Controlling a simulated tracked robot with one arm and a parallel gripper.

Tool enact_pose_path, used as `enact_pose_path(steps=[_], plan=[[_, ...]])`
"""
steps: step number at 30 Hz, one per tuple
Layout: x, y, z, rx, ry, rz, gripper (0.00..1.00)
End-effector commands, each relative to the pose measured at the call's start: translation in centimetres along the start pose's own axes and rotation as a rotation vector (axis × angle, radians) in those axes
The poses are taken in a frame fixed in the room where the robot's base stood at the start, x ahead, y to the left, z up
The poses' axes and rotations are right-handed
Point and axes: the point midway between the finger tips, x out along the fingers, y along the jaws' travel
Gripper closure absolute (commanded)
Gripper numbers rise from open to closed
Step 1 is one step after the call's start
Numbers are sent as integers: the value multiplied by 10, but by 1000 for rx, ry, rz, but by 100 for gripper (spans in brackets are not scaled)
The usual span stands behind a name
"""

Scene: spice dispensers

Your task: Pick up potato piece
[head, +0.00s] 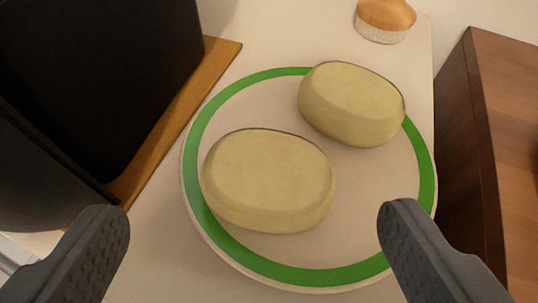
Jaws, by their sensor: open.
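Two pale yellow potato pieces lie on a white plate with a green ring (330,274). The nearer potato piece (268,182) is left of the plate's middle. The farther potato piece (350,104) lies at the upper right and overlaps the green ring. My gripper (248,222) is open, with one dark, textured finger at the lower left and one at the lower right. In the picture, the nearer piece shows between and beyond the fingertips. Nothing is held between the fingers.
A black object (95,75) stands left of the plate on a brown board (180,115). A small shaker with a wooden top (386,16) stands at the back. A brown wooden block (495,130) is at the right. A pale strip of surface lies bare left of the plate.

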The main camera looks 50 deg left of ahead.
Motion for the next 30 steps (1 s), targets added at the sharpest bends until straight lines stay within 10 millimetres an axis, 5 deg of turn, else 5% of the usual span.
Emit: enact_pose_path(steps=[12, 21, 22, 27, 30], plan=[[43, 6, 3, 0, 1, -3, 18], [49, 6, 2, 0, 0, -1, 18], [49, 6, 2, 0, 0, -1, 20], [49, 7, 2, 0, 0, -1, 66], [49, 7, 2, 0, 0, 0, 67]])
